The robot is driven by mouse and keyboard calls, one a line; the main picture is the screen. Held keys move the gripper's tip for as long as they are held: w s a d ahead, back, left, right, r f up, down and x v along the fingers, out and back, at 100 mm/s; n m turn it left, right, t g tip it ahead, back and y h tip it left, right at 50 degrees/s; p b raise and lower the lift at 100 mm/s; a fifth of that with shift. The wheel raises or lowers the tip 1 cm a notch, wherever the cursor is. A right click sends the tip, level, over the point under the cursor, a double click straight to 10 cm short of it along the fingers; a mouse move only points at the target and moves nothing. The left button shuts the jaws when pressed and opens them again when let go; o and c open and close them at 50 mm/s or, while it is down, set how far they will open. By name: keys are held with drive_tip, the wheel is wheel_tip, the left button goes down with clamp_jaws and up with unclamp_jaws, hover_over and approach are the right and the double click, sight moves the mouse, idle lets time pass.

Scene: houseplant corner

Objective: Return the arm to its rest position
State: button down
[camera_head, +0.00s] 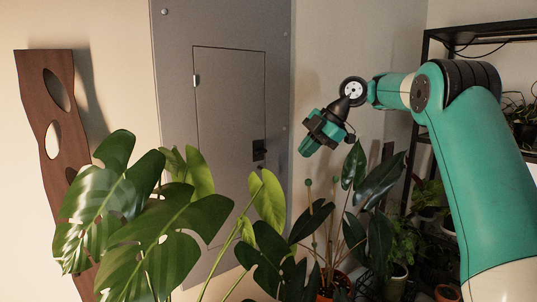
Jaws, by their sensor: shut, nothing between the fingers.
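My gripper (308,147) is at the end of my green and black arm, in the upper middle of the head view. My arm reaches in from the right edge, bends at a black joint near the top right, and runs left to the gripper. The gripper hangs above the dark-leaved plant and looks clear of its leaves.
A large monstera (190,222) fills the lower left. A dark-leaved plant (372,186) stands in an orange pot below my gripper. A black shelf (480,27) with potted plants stands at right. A grey panel (225,100) and wavy wooden board (42,90) stand behind.

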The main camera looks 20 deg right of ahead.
drive_tip(key=s+a+f+m+g+b, duration=0.1)
drive_tip(key=s+a+f+m+b, duration=0.15)
drive_tip(key=s+a, duration=0.6)
drive_tip(key=s+a+f+m+g+b, duration=0.1)
drive_tip(key=s+a+m, duration=0.35)
drive_tip(key=a, duration=0.65)
drive_tip(key=s+a+f+m, duration=0.1)
drive_tip(key=s+f+m, duration=0.1)
drive_tip(key=s, duration=0.5)
drive_tip(key=s+a+f+m+g+h+b, duration=0.1)
drive_tip(key=s+f+m, duration=0.1)
drive_tip(key=s+f, duration=0.3)
drive_tip(key=s+a+f+m+g+h, duration=0.1)
drive_tip(key=s+f, duration=0.3)
drive_tip(key=s, duration=0.6)
drive_tip(key=shift+a+f+m+b, duration=0.25)
drive_tip(key=shift+a+m+b, duration=0.15)
drive_tip(key=shift+m, duration=0.3)
drive_tip(key=c, duration=1.8)
unclamp_jaws()
drive_tip(key=shift+s, duration=0.1)
drive_tip(key=shift+c, duration=0.2)
